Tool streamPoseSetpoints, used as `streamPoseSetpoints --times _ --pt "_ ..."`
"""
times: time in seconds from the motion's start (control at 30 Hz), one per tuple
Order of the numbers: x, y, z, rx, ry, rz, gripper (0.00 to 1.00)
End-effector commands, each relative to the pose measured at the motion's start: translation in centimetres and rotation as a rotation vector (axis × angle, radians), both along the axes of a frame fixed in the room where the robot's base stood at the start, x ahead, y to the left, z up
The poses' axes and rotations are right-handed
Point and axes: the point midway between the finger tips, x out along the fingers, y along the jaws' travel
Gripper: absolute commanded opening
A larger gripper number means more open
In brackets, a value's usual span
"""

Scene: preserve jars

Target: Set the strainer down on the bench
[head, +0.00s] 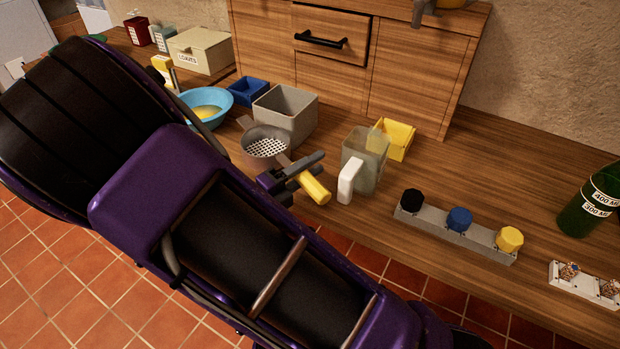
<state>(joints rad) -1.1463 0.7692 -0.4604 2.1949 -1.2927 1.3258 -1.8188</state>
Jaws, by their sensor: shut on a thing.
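The strainer (266,147) is a grey round pan with a perforated bottom and a yellow handle grip (314,188). My gripper (292,176) is shut on the strainer's handle, near where the grey shaft meets the yellow grip. The strainer's bowl points to the back left, close to a grey square bin. It appears roughly level. I cannot tell whether its underside touches the wooden bench (440,185) or hangs just above it. My arm hides part of the bench in front.
Around the strainer are a grey bin (287,117), a blue bowl (213,101) with yellow contents and a clear pitcher (366,162) with a white handle. A yellow box (397,138), a knob strip (455,228) and a green bottle (588,205) stand further right. Bare bench lies behind the knobs.

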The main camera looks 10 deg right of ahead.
Motion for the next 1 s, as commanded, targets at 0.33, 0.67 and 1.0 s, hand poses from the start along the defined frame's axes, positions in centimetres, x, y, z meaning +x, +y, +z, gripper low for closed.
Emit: streamPoseSetpoints --times 0.33,0.67,1.0 --pt "0.0 0.0 -2.9 0.0 -0.002 -0.001 0.0" --pt "0.0 0.0 -3.6 -0.001 0.002 0.0 0.38" --pt "0.0 0.0 -3.6 -0.001 0.001 0.0 0.67"
